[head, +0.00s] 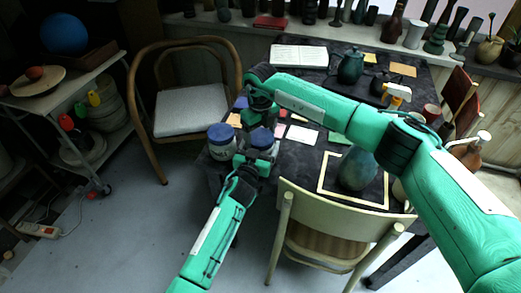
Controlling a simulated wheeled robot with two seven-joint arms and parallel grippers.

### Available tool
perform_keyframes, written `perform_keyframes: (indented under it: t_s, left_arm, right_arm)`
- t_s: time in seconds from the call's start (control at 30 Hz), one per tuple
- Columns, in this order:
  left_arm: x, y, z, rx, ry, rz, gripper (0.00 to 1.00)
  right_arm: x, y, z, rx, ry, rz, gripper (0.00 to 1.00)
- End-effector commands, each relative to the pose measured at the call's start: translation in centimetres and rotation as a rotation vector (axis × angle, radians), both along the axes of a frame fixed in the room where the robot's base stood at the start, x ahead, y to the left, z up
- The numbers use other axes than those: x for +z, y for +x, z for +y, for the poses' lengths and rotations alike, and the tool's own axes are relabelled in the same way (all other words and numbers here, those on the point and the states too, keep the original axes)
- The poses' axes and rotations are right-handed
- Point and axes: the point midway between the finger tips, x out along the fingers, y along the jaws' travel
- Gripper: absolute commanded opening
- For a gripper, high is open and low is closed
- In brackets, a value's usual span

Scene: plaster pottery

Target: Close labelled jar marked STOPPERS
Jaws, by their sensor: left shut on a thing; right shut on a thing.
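A pale jar (222,149) with a blue lid (220,131) stands at the table's left end. Its label is too small to read. To its right is a second blue lid (262,138), between my two grippers. The jar under it is mostly hidden by my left gripper (254,160), which comes from the front and appears shut on that jar's body. My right gripper (262,118) reaches across the table from the right to the lid's far side and appears shut on the lid. Whether the lid is seated or slightly raised cannot be told. Neither jar can be confirmed as STOPPERS.
The dark table (310,97) holds an open book (300,55), a dark teapot (350,66), a spray bottle (397,94), several cards and a large green vase (357,168) inside a pale frame. A chair (325,215) stands at the front; another chair (185,125) stands left.

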Motion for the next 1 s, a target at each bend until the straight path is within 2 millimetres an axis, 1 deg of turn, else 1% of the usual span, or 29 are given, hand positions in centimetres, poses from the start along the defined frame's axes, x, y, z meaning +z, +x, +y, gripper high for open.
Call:
perform_keyframes:
  t_s: [0.03, 0.13, 0.27, 0.3, 0.4, 0.73, 0.87, 1.0]
  left_arm:
    - [0.0, 0.0, 0.0, -0.001, 0.000, 0.000, 0.19]
    - [0.0, 0.0, 0.0, -0.001, 0.000, 0.000, 0.19]
    - [0.0, 0.0, -0.1, -0.001, 0.000, 0.000, 0.19]
    - [0.0, 0.0, -0.1, -0.001, 0.000, 0.000, 0.19]
    - [0.0, 0.0, -0.1, -0.001, 0.000, 0.000, 0.19]
    - [0.0, 0.0, 0.0, -0.001, 0.000, 0.000, 0.19]
    - [0.0, 0.0, 0.0, -0.001, 0.000, 0.000, 0.19]
    - [0.0, 0.0, 0.0, -0.001, 0.000, 0.000, 0.19]
  right_arm:
    - [0.0, 0.1, 0.0, -0.067, 0.000, -0.002, 0.49]
    - [0.0, 0.1, 0.0, -0.193, 0.001, -0.002, 0.49]
    - [0.0, 0.1, 0.0, -0.180, 0.000, -0.002, 0.49]
    - [0.0, 0.1, 0.0, -0.180, 0.000, -0.002, 0.80]
    - [0.0, 0.1, 0.0, -0.179, 0.000, -0.002, 0.98]
    - [0.3, 0.1, 0.0, -0.177, 0.000, -0.001, 0.98]
    - [1.5, 0.1, 0.0, -0.176, 0.000, -0.004, 0.98]
    - [3.5, 0.1, 0.0, -0.175, 0.000, -0.004, 0.98]
